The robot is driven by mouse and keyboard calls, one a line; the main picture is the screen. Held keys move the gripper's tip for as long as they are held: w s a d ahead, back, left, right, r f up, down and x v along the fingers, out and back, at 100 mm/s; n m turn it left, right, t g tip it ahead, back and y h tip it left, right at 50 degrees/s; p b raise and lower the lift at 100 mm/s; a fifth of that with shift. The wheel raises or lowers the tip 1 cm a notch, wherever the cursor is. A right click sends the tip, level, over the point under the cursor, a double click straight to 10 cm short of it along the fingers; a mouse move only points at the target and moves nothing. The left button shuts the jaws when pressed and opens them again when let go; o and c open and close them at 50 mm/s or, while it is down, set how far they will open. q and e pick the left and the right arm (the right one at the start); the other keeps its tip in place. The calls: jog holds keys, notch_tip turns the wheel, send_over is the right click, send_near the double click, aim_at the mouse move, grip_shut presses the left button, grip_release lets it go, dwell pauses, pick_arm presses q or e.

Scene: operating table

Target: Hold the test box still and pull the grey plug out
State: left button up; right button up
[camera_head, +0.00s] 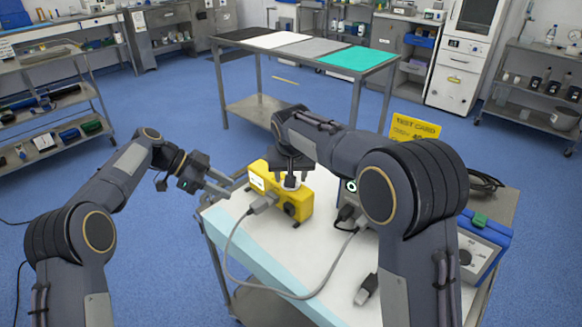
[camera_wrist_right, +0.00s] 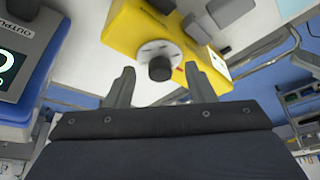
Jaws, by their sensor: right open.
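The yellow test box (camera_head: 296,206) stands on the white cart top, with a dark knob on its front. The grey plug (camera_head: 262,204) sits at its front left, and a grey cable runs from it. My right gripper (camera_head: 291,180) is over the box, open, with its fingers pointing down. In the right wrist view the yellow box (camera_wrist_right: 125,25) and its black knob (camera_wrist_right: 160,68) show between and beyond the open fingers. My left gripper (camera_head: 226,185) is just left of the box, its fingers apart and pointing at it; I see nothing between them.
The cart (camera_head: 262,262) also carries a device with a green ring display (camera_head: 351,186), a loose grey connector (camera_head: 366,290) and a blue case (camera_head: 482,248). The cable loops over the cart's front. A yellow card (camera_head: 413,128) stands behind my right arm.

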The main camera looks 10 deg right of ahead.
jog(key=shift+w+f, duration=0.15)
jog(key=shift+f, duration=0.25)
jog(key=shift+c, duration=0.4)
grip_shut()
